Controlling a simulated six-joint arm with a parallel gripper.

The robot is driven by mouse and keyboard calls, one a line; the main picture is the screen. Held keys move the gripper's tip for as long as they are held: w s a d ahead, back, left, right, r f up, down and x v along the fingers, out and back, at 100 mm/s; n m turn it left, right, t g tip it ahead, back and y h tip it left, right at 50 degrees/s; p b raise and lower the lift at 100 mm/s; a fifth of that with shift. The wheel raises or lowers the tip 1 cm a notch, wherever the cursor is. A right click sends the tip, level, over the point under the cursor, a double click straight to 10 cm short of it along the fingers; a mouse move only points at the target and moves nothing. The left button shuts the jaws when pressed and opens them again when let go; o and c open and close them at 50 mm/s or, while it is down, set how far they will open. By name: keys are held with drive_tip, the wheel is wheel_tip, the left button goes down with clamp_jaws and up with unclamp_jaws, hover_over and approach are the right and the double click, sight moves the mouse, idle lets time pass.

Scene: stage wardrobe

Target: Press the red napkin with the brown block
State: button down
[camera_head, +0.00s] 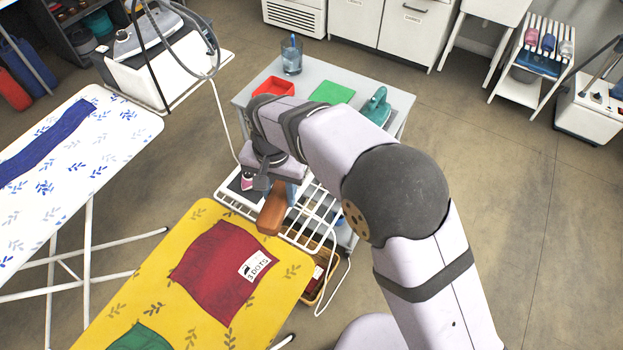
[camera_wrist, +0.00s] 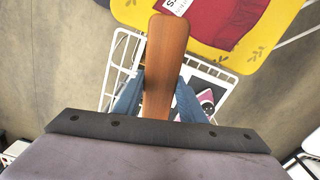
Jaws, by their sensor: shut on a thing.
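The red napkin (camera_head: 221,268) lies on the yellow leaf-print ironing board (camera_head: 187,232), with a white label reading "3 DOTS" on its right side. Part of it shows at the top of the wrist view (camera_wrist: 233,22). The brown block (camera_head: 273,210) is a long wooden piece. It also fills the middle of the wrist view (camera_wrist: 165,65). My gripper (camera_head: 287,190) is shut on the block, with its blue fingers on both sides in the wrist view (camera_wrist: 158,98). The block is over the white wire rack, near the board's far edge, apart from the napkin in the picture.
A white wire rack (camera_head: 322,222) is below the block, with a pink-and-dark iron (camera_wrist: 207,98) on it. A green cloth (camera_head: 140,338) lies at the board's near end.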

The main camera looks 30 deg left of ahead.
drive_tip(key=s+a+n, duration=0.2)
drive_tip(key=s+a, duration=0.1)
drive_tip(key=s, duration=0.5)
drive_tip(key=s+a+n, duration=0.2)
drive_tip(key=s, duration=0.5)
drive_tip(key=r+n, duration=0.1)
drive_tip(key=n, duration=1)
hover_over(205, 298)
drive_tip(key=shift+a, duration=0.25)
drive_tip(key=shift+f+b, duration=0.1)
drive_tip(key=shift+b, duration=0.2)
wheel_tip(205, 298, down, 6)
drive_tip(key=b, duration=0.6)
drive_tip(key=shift+f, duration=0.15)
drive_tip(key=shift+f+b, duration=0.75)
drive_tip(key=shift+f, duration=0.95)
drive_tip(key=shift+d+f, duration=0.25)
idle(1.3)
